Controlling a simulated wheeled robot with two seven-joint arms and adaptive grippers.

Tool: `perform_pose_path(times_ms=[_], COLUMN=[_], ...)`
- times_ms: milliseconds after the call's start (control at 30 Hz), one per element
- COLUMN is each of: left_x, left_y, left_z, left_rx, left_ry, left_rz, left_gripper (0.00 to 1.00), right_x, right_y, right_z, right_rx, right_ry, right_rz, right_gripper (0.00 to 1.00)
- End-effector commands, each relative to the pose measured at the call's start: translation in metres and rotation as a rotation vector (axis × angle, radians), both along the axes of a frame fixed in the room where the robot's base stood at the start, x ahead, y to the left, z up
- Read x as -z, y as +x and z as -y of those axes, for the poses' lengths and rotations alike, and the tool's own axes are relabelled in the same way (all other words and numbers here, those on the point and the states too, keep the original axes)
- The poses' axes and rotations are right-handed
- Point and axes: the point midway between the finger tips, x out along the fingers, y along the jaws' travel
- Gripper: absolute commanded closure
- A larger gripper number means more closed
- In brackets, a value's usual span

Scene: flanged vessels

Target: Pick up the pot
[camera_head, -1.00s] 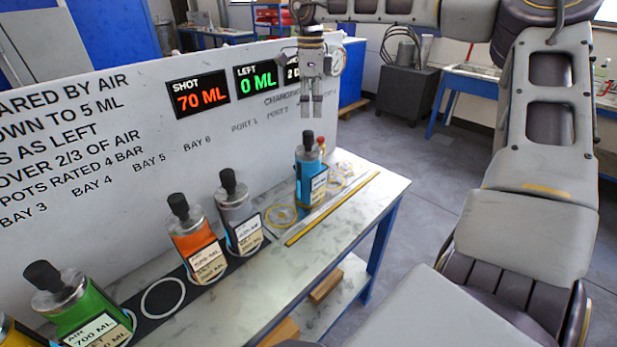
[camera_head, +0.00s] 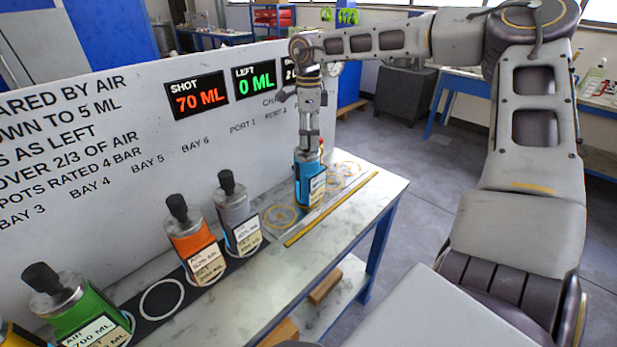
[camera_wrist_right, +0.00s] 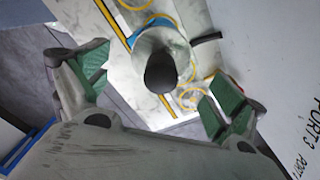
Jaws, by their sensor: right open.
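The blue pot (camera_head: 309,183) stands upright on the right part of the bench, with a label on its front. My right gripper (camera_head: 308,145) is right above it, pointing down, with its fingers at the pot's top. In the right wrist view the pot's dark knob (camera_wrist_right: 160,72) and pale metal top show between the two green-padded fingers (camera_wrist_right: 155,95), which are spread apart. No touch between fingers and pot shows there. Other pots stand to the left: grey (camera_head: 236,212), orange (camera_head: 190,235) and green (camera_head: 80,305). My left gripper is not in view.
The bench (camera_head: 300,260) has yellow rings and a yellow strip (camera_head: 332,209) near the blue pot. A white lettered panel (camera_head: 120,130) with displays stands close behind. An empty white ring (camera_head: 162,298) lies between the orange and green pots.

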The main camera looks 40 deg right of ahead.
Motion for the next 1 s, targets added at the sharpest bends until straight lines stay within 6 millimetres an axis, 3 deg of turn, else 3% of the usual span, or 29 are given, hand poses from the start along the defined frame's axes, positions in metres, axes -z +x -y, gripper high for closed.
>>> perform_pose_path(times_ms=[467, 1000], left_x=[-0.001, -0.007], left_y=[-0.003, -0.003], left_z=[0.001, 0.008], left_rx=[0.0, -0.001], left_ry=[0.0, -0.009], left_rz=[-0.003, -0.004], left_gripper=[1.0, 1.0], right_x=[0.005, 0.052], right_y=[0.0, 0.001], right_z=[0.0, -0.002], right_rx=[0.001, 0.0], right_ry=[0.0, 0.001], right_rz=[0.0, 0.001], right_gripper=[0.05, 0.05])
